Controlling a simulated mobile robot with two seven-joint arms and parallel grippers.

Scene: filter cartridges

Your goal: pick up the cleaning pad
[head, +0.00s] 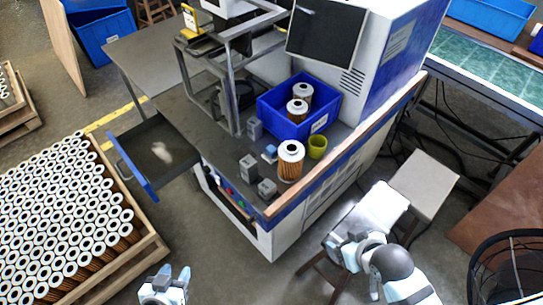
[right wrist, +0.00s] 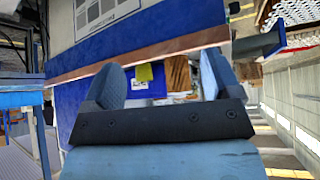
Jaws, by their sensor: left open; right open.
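A small light-blue and white block (head: 270,154), which looks like the cleaning pad, lies on the grey bench top, just left of a filter cartridge (head: 290,163). I cannot make the pad out in the right wrist view. My right gripper (head: 343,243) is open and empty, off the bench's right side and lower in the picture than the pad. Its two fingers (right wrist: 168,82) frame part of the bench in the right wrist view. My left gripper (head: 168,277) is open at the bottom edge, between the cartridge crate and the bench, far from the pad.
A blue bin (head: 320,126) with two cartridges stands behind the pad. A yellow cup (head: 317,148) and several grey blocks (head: 249,166) are nearby. A wooden rail (head: 345,152) edges the bench. An open drawer (head: 150,160) juts left. A crate (head: 150,258) of cartridges and a stool (head: 424,184) stand on either side.

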